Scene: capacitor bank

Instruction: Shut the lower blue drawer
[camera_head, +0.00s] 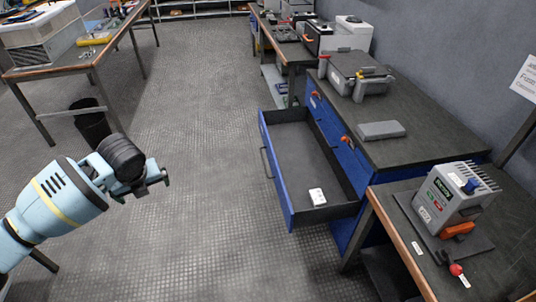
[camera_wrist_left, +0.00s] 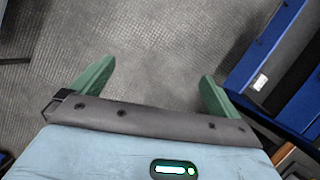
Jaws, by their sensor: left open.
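The blue drawer (camera_head: 277,181) stands pulled far out of the blue cabinet (camera_head: 360,166) in the head view. A closed blue front shows above it. Its grey inside holds one small white item (camera_head: 317,197) near the front right corner. A bar handle (camera_head: 266,162) is on its outer face. Part of the drawer (camera_wrist_left: 268,45) also shows at the right of the left wrist view. My left gripper (camera_head: 143,188) is open and empty, well left of the drawer and apart from it. Its green fingers (camera_wrist_left: 155,85) are spread over bare floor. My right gripper is out of view.
A grey device (camera_head: 447,199) sits on a wood-edged bench (camera_head: 403,238) right of the drawer. A grey block (camera_head: 381,130) and a grey case (camera_head: 357,72) lie on the cabinet top. A workbench (camera_head: 84,57) and dark bin (camera_head: 90,127) stand left. Floor between is clear.

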